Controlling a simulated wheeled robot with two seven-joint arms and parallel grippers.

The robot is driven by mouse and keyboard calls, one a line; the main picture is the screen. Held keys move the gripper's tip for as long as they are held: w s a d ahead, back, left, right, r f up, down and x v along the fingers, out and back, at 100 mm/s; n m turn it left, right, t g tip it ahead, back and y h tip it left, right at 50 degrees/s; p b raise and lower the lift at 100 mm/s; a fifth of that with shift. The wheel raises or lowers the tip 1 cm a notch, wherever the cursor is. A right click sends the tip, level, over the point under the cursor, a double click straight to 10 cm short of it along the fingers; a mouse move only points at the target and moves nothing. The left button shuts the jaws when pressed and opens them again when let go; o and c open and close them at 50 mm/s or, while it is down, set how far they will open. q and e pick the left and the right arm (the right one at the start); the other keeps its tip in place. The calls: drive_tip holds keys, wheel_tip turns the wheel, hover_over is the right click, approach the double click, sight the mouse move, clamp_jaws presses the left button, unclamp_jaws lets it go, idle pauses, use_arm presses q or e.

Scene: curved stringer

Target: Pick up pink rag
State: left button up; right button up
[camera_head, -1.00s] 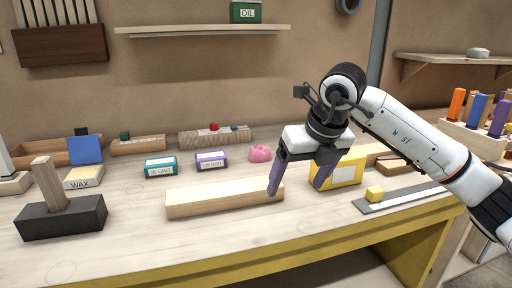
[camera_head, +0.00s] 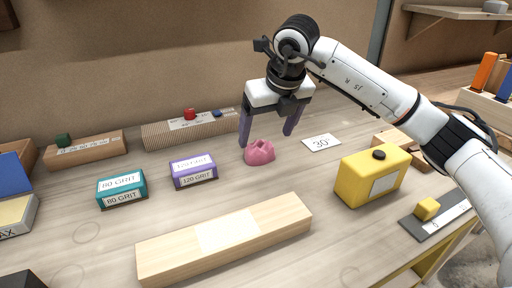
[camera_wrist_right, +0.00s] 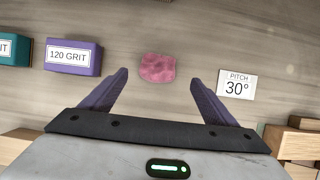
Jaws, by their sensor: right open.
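The pink rag (camera_head: 260,152) is a small crumpled lump on the workbench, right of the purple 120 grit block. My right gripper (camera_head: 266,142) is above it with its purple fingers spread and nothing between them. In the right wrist view, the rag (camera_wrist_right: 158,68) lies ahead of the gap between the open fingertips of the gripper (camera_wrist_right: 160,78), and the fingers appear apart from it. My left gripper is not in view.
The purple block (camera_head: 194,171) and teal 80 grit block (camera_head: 121,191) stand left of the rag. A white 30° card (camera_head: 322,142) and yellow can (camera_head: 372,177) are on the right. A pale wooden beam (camera_head: 165,257) lies in front.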

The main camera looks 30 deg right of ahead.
sight(260, 143)
drive_tip(key=x, duration=0.7)
drive_tip(key=shift+w+a+r, duration=0.2)
drive_tip(key=shift+w, duration=0.15)
drive_tip(key=c, duration=1.1)
drive_tip(key=shift+c, duration=0.2)
drive_tip(key=shift+r, duration=0.1)
wheel_tip(260, 143, up, 10)
drive_tip(key=shift+p, duration=0.35)
